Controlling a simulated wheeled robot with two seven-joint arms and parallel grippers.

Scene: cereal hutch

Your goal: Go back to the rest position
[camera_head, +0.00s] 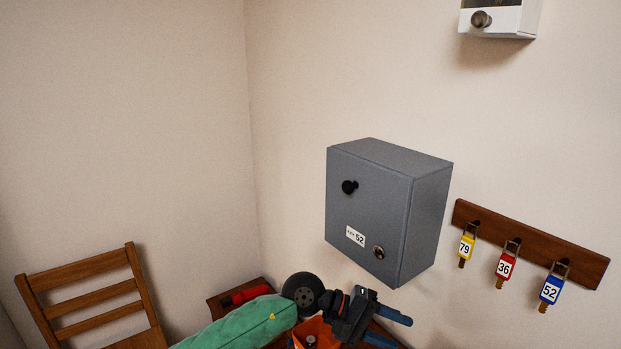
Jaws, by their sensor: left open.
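My left gripper (396,331) is at the bottom centre, its arm in a green sleeve coming in from the left. Its two blue fingers are apart, with nothing seen between them, and the lower finger is partly cut off by the frame edge. The gripper is in front of and below the grey wall cabinet (370,215) and appears clear of it. The cabinet door looks shut, with a black knob, a "52" label and a lock. My right gripper is not in view.
A wooden rack (530,243) on the right wall holds yellow 79, red 36 and blue 52 tagged keys. A wooden chair (90,296) stands at left. A wooden table (222,303) bears a red-and-black item (246,295). A white box (508,20) hangs at top right.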

